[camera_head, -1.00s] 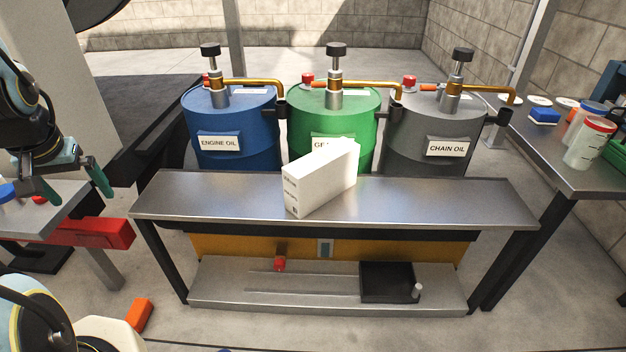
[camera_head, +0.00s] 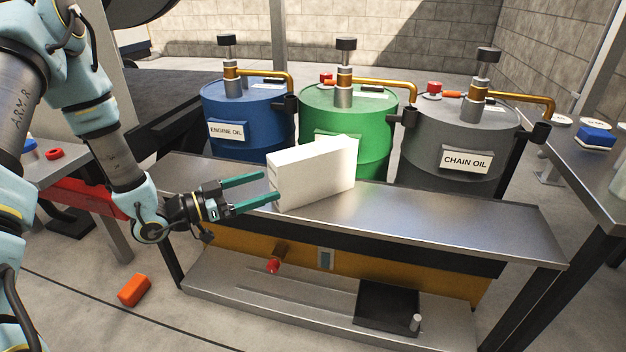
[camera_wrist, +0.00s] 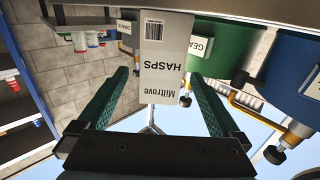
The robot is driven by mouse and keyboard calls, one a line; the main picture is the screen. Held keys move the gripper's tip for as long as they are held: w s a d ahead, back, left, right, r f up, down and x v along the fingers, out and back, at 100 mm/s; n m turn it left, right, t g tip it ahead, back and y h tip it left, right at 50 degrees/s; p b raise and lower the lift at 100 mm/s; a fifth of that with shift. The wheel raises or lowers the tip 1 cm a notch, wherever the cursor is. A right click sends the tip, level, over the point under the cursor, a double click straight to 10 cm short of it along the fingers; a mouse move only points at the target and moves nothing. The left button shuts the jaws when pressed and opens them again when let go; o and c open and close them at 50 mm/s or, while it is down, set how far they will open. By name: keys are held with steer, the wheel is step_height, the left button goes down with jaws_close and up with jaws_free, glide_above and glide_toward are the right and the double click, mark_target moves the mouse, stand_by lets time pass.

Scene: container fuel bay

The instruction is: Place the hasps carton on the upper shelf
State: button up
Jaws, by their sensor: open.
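The hasps carton (camera_head: 318,174) is a white box standing upright on the metal bench top (camera_head: 440,222), in front of the green drum. In the wrist view its end face (camera_wrist: 161,78), printed "HASPS" and "Miltrove" with a barcode, appears upside down between the fingers. My gripper (camera_head: 268,189) is open, its two green fingers pointing right at the carton's left end. The fingertips are at or just short of that end; I cannot tell whether they touch. In the wrist view my gripper (camera_wrist: 160,92) has a finger on either side of the carton. No upper shelf is clearly identifiable.
Blue (camera_head: 250,115), green (camera_head: 372,120) and grey (camera_head: 450,135) oil drums with taps stand close behind the bench. A lower ledge holds a black tray (camera_head: 388,305). An orange block (camera_head: 134,290) lies on the floor. Another table (camera_head: 590,175) stands at right.

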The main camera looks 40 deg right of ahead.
mark_target(301, 173)
steer(key=b+x, duration=0.1)
steer(key=x, duration=0.9)
steer(key=shift+d, duration=0.3)
steer(key=shift+c, duration=0.2)
jaws_close()
stand_by(0.4)
